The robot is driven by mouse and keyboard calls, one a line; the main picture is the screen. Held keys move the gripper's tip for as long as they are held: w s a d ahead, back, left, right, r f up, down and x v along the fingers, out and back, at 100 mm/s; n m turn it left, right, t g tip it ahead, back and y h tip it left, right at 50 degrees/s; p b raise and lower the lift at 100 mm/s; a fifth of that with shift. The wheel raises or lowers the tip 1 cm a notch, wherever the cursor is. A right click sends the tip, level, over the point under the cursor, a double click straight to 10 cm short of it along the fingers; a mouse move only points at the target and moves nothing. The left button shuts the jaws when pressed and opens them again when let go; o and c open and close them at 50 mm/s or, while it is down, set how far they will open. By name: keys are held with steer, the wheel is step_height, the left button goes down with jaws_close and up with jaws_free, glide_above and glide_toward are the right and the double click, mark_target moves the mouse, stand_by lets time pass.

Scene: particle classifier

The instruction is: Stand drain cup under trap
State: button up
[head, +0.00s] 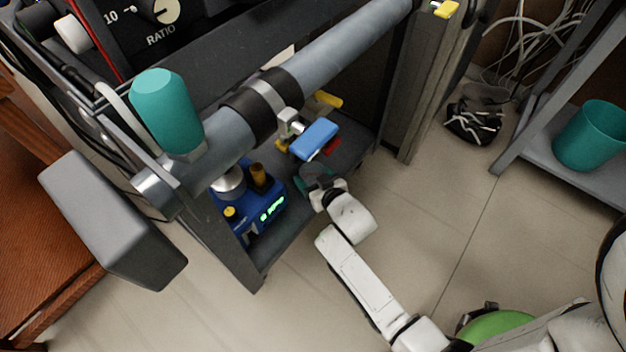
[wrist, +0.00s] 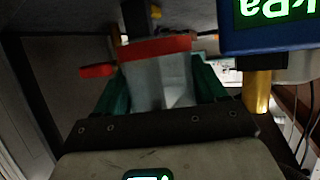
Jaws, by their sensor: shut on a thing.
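The drain cup (wrist: 158,78) is pale and translucent with a red rim and a red tab at its left in the wrist view. My gripper (wrist: 160,88) is shut on it, with teal finger pads on both sides. In the head view my gripper (head: 318,180) is low over the dark shelf, below and in front of a blue piece (head: 315,139). A red part shows beside that blue piece; I cannot tell if it is the cup. A pale metal fitting (head: 290,124) hangs under the thick grey pipe and may be the trap. The cup's base contact is hidden.
A blue device (head: 268,208) with a green display stands left of my gripper; it also shows in the wrist view (wrist: 275,38). The grey pipe (head: 345,50) crosses overhead. A dark post (head: 420,90) stands right. Open floor (head: 450,200) lies right of the shelf (head: 268,240).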

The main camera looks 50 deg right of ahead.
mark_target(313, 172)
steer(key=w+d+f+b, duration=0.1)
steer(key=f, duration=0.1)
steer(key=w+d+f+b, duration=0.1)
steer(key=d+f, duration=0.1)
steer(key=w+d+f+b, duration=0.1)
steer(key=d+f, duration=0.1)
steer(key=shift+w+f, duration=0.25)
steer(key=shift+w, duration=0.15)
steer(key=shift+f+b, duration=1.4)
steer(key=shift+f, duration=0.15)
steer(key=shift+f, duration=0.15)
steer(key=o, duration=1.1)
steer(key=shift+o, duration=0.2)
